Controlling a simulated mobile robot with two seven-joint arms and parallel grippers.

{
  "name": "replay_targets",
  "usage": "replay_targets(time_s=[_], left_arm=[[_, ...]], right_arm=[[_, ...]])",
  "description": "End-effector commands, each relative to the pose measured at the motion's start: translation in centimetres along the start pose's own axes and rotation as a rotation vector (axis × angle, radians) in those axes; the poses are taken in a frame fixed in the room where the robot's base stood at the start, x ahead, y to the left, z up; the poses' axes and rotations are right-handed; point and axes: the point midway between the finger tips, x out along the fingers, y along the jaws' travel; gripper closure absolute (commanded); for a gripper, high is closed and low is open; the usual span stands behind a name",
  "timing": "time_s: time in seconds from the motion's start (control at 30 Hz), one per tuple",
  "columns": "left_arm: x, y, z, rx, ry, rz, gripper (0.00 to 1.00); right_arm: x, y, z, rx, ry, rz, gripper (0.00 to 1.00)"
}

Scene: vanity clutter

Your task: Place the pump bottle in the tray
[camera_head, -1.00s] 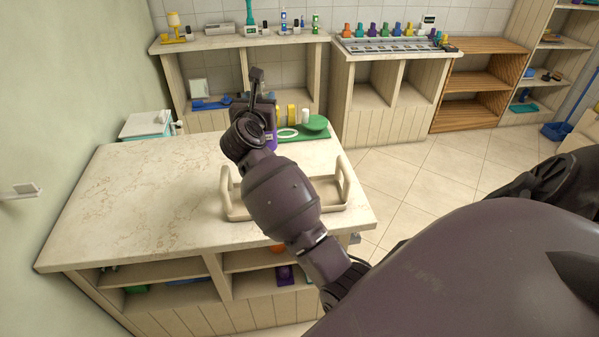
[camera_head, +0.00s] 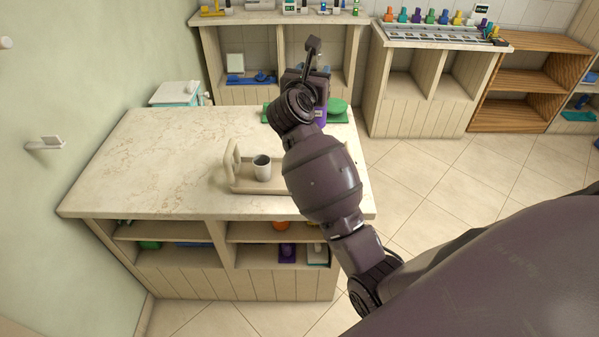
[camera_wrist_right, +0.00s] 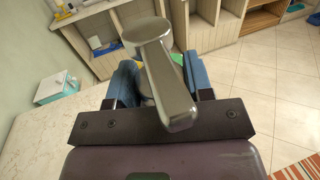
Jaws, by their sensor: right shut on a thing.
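My right gripper (camera_head: 306,84) is shut on the pump bottle and holds it over the far right part of the counter. In the right wrist view the grey metallic pump head (camera_wrist_right: 158,65) stands between the blue fingers. The beige tray (camera_head: 232,160) sits at the counter's front right, nearer than the bottle. My arm hides the tray's right part. A grey cup (camera_head: 262,169) stands inside it. My left gripper is not in view.
A green mat (camera_head: 335,118) with a green bowl (camera_head: 338,105) lies behind my gripper at the counter's far right. The counter's left side (camera_head: 150,160) is clear. A white box (camera_head: 177,93) stands behind the counter's far left.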

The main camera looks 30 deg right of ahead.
Motion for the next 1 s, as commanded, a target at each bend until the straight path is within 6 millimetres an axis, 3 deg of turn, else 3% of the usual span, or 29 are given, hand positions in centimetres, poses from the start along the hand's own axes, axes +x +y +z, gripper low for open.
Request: replay_targets(time_s=[0.7, 1.0], left_arm=[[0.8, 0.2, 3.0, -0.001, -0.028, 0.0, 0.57], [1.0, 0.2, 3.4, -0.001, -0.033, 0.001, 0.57]], right_arm=[[0.0, -0.1, -13.5, -0.005, 0.0, -0.006, 1.0], [0.1, -0.1, -15.8, -0.001, -0.001, -0.007, 1.0]])
